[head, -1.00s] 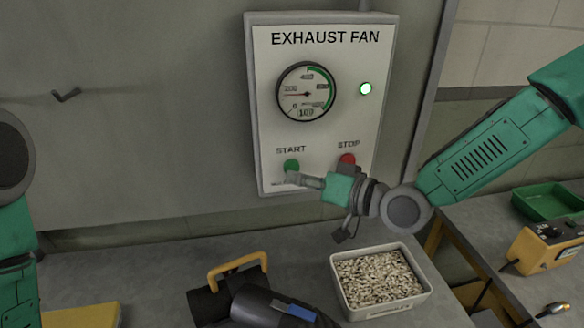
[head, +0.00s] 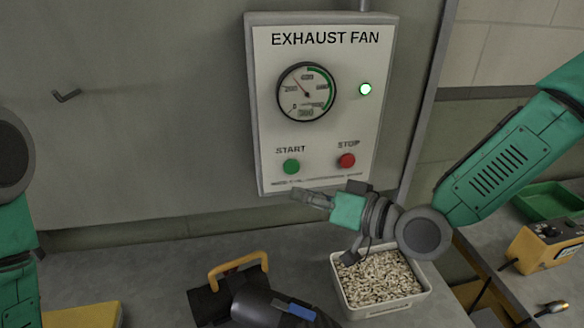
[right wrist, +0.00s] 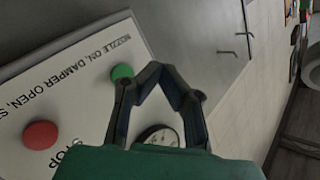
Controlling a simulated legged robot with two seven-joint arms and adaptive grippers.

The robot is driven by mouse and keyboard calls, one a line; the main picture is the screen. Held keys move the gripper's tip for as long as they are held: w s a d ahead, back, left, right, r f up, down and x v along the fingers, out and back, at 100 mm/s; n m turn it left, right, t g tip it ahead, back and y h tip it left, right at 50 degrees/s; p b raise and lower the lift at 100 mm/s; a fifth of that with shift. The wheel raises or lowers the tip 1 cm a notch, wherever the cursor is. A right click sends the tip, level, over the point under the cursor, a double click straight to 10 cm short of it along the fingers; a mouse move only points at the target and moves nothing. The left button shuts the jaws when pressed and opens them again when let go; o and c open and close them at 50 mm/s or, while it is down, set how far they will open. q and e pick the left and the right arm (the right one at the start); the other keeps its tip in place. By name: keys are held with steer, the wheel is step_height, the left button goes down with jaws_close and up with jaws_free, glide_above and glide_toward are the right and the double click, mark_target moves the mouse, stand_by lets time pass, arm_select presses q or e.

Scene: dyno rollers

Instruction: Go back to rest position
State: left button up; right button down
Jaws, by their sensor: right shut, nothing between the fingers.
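My right gripper (head: 300,196) is shut and empty, just below the exhaust fan panel (head: 265,110) and apart from its buttons. It also shows shut in the right wrist view (right wrist: 155,70). The panel has a green START button (head: 291,166), a red STOP button (head: 347,161), a dial gauge (head: 306,92) and a lit green lamp (head: 365,89).
A white tray of pale pellets (head: 338,285) stands on the bench below my right wrist. A dark tool with a yellow handle (head: 237,268) lies left of it. A green bin (head: 545,201) and yellow box (head: 548,250) sit at right. A hook (head: 66,96) is on the wall.

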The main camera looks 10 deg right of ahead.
stand_by(0.4)
steer(key=s+d+f+g+h, duration=0.1)
steer(key=s+d+f+g, duration=0.1)
steer(key=s+f, duration=0.2)
steer(key=s+d+f+m+g+h, duration=0.1)
steer(key=s+f, duration=0.3)
steer(key=f, duration=0.6)
steer(key=s+d+f+g+h, duration=0.2)
steer(key=s+f+h, duration=0.1)
steer(key=f, duration=0.4)
steer(key=shift+s+d+g, duration=0.3)
steer(key=shift+s+g, duration=0.1)
steer(key=shift+s, duration=0.5)
steer(key=s+d+f+g+h, duration=0.2)
steer(key=s+d+f, duration=0.15)
steer(key=s, duration=0.25)
steer(key=s+d+f+m+g+h, duration=0.1)
steer(key=s+d+f+g+h, duration=0.15)
steer(key=s+d, duration=0.25)
steer(key=s+d+f+g+h, duration=0.1)
steer(key=s+d+f+h, duration=0.1)
steer(key=s+d+f, duration=0.3)
step_height(320, 180, down, 11)
steer(key=a+n+b, duration=0.1)
steer(key=b, duration=1.2)
steer(key=shift+w+a, duration=0.25)
steer(key=shift+a, duration=0.1)
